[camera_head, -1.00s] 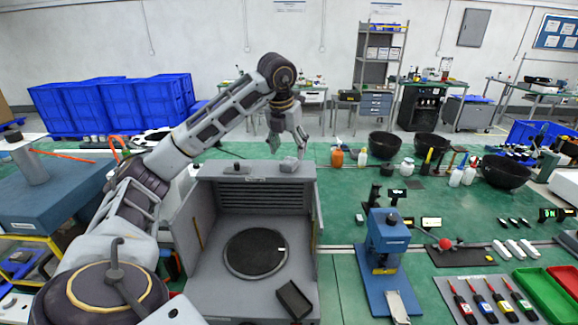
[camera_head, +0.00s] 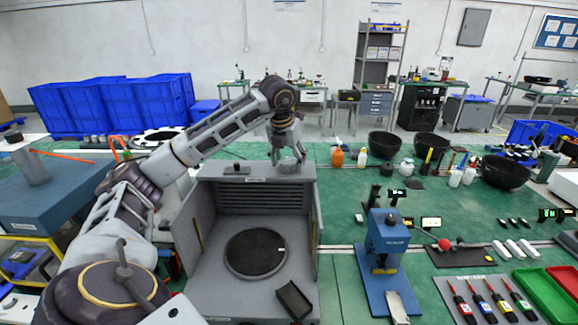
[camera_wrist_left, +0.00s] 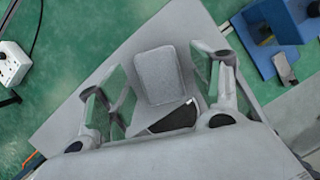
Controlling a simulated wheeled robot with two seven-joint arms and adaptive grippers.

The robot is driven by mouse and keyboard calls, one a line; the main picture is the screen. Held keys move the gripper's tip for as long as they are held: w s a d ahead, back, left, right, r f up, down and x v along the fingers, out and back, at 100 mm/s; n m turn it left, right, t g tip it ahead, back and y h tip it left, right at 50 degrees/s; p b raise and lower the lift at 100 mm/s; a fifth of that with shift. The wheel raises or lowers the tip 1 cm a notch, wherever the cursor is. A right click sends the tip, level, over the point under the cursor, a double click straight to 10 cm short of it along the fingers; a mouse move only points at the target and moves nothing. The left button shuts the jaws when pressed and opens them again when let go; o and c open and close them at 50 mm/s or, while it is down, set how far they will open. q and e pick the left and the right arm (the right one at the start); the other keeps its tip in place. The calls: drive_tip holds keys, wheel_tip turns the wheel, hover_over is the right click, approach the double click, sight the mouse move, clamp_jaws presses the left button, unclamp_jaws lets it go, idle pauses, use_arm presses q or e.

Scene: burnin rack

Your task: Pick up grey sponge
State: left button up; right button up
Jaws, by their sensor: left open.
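The grey sponge (camera_head: 288,167) lies on the flat top of the grey open-fronted booth (camera_head: 214,176), towards its right side. It is a pale rounded block, and it also shows in the left wrist view (camera_wrist_left: 158,76). My left gripper (camera_head: 288,158) is above the booth top, right at the sponge. In the left wrist view my left gripper (camera_wrist_left: 160,88) is open, with one finger pad on each side of the sponge and a gap to both. How far the fingertips are above the surface is hard to tell. My right gripper is not in view.
A small dark knob (camera_head: 236,168) sits on the booth top left of the sponge. A black disc (camera_head: 256,252) lies inside the booth. A blue press (camera_head: 386,240) stands to the right. Black bowls (camera_head: 384,145) and bottles (camera_head: 337,157) stand behind on the green table.

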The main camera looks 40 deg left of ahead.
sight(289, 161)
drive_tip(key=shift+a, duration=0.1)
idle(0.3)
use_arm(q)
drive_tip(key=c, duration=0.9)
drive_tip(key=shift+o, duration=0.2)
drive_tip(key=shift+r, duration=0.1)
drive_tip(key=shift+r+p, duration=0.35)
drive_tip(key=shift+r, duration=4.55)
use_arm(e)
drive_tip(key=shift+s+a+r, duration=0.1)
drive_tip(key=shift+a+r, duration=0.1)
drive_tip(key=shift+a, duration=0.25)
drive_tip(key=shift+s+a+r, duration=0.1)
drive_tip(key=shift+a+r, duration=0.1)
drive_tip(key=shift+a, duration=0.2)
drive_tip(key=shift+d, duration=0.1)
